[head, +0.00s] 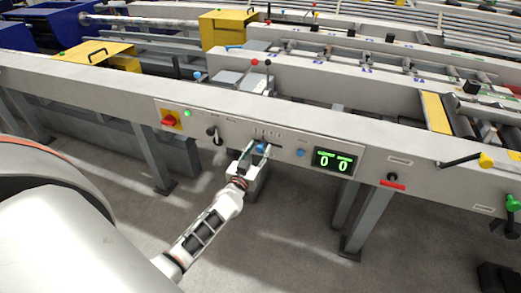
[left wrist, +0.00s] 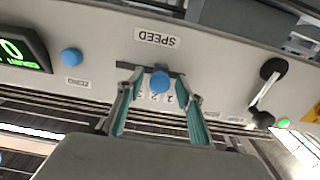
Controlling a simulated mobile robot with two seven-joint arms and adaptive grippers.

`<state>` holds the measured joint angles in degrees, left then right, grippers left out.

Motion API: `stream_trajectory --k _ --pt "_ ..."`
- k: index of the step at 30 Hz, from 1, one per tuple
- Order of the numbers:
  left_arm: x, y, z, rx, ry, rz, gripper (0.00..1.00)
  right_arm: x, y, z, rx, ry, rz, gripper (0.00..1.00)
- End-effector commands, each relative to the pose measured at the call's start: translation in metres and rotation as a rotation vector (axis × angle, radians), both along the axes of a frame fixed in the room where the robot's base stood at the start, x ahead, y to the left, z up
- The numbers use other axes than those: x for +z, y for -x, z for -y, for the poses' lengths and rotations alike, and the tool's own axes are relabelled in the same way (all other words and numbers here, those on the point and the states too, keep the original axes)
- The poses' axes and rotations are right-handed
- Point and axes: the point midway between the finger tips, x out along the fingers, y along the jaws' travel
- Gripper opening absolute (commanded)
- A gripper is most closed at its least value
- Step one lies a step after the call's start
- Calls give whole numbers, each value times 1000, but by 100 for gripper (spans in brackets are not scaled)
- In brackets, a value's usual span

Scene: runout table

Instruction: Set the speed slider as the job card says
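The speed slider's blue knob (head: 261,148) sits in a slot on the pale front panel of the runout table. In the left wrist view the knob (left wrist: 159,82) stands under an upside-down SPEED label (left wrist: 157,38), with small scale numbers partly hidden beside it. I cannot tell exactly which mark it is at. My left gripper (head: 259,151) is at the slider from below. Its two fingers (left wrist: 161,84) are open on either side of the knob, with a gap showing at each side. My right gripper is out of view. I cannot make out a job card.
Right of the slider are a blue button (head: 300,153) and a display (head: 335,161) reading 0 0. Left are a black lever (head: 213,134), a red knob (head: 168,120) and a green lamp (head: 187,113). The floor in front of the table is mostly clear.

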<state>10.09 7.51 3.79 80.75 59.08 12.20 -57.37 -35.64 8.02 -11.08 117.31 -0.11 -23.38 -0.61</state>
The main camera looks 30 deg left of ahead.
Motion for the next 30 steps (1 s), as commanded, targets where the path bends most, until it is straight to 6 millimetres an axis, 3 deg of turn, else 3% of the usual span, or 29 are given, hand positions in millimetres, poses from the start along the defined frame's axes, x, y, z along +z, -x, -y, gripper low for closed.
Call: stream_trajectory --k 10,11,15,20,27,30 --pt "1 -6 -1 0 -1 0 36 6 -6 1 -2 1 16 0" --pt "1 -6 -1 0 -1 0 34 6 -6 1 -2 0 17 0" --pt "0 -6 -1 0 -1 0 0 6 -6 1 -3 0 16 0" --pt "1 -6 1 -1 0 0 0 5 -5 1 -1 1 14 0" --pt "4 -13 27 -2 2 3 0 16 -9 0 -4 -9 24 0" --pt "1 -13 29 -2 0 0 0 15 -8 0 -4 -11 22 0"
